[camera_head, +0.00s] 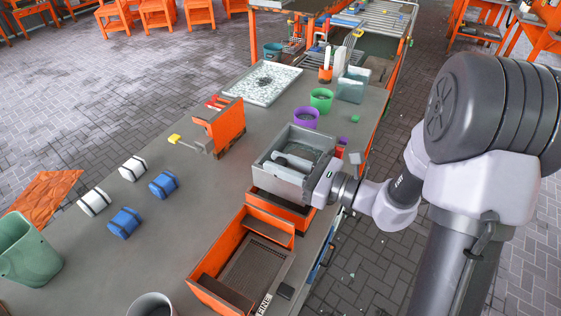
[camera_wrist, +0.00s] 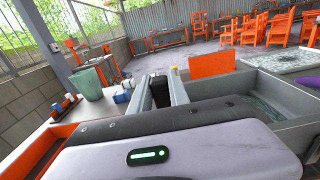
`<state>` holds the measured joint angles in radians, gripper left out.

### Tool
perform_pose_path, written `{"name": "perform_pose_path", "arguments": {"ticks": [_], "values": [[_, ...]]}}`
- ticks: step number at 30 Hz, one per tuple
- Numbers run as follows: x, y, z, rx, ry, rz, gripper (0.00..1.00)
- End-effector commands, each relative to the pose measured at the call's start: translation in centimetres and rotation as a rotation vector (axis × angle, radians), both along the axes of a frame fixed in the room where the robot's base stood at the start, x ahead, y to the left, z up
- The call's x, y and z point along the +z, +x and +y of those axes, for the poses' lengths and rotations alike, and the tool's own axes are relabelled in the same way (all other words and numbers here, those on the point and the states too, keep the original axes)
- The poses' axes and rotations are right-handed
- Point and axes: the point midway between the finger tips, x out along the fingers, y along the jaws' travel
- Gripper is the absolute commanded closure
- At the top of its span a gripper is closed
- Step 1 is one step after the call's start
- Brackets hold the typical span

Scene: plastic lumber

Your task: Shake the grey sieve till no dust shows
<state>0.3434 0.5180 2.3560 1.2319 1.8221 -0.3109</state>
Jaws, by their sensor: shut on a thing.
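The grey sieve (camera_head: 261,168) is a square, deep-walled box at the middle of the bench in the head view. It sits over an orange box (camera_head: 281,211); I cannot tell whether they touch. My gripper (camera_head: 318,187) is at the sieve's near right side, shut on it. A pale grey bar-like shape lies inside, over a speckled grey-green floor; whether that is dust is unclear. In the wrist view, the sieve's grey wall (camera_wrist: 283,131) shows at right, and my gripper (camera_wrist: 161,90) is at centre, its grip partly hidden by my wrist housing.
An orange tray (camera_head: 191,283) marked FINE stands at the near edge. Purple (camera_head: 306,117) and green (camera_head: 321,100) pots stand behind the sieve. An orange stand (camera_head: 226,125) is to its left. White and blue rolls lie farther left. Bare bench lies between them.

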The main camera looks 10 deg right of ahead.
Motion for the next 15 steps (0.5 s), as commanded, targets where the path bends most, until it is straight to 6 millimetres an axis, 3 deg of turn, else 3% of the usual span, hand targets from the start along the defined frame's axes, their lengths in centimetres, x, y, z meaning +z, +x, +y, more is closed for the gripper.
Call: {"name": "perform_pose_path", "arguments": {"ticks": [8,9,12,15], "values": [[-0.05,-0.06,0.04,0.002,-0.002,0.000,1.00],[-0.05,-0.05,0.03,0.002,-0.002,0.000,0.74],[-0.04,-0.03,0.02,0.002,-0.001,0.000,0.56],[-0.02,-0.02,0.01,0.001,-0.002,-0.001,0.56]]}}
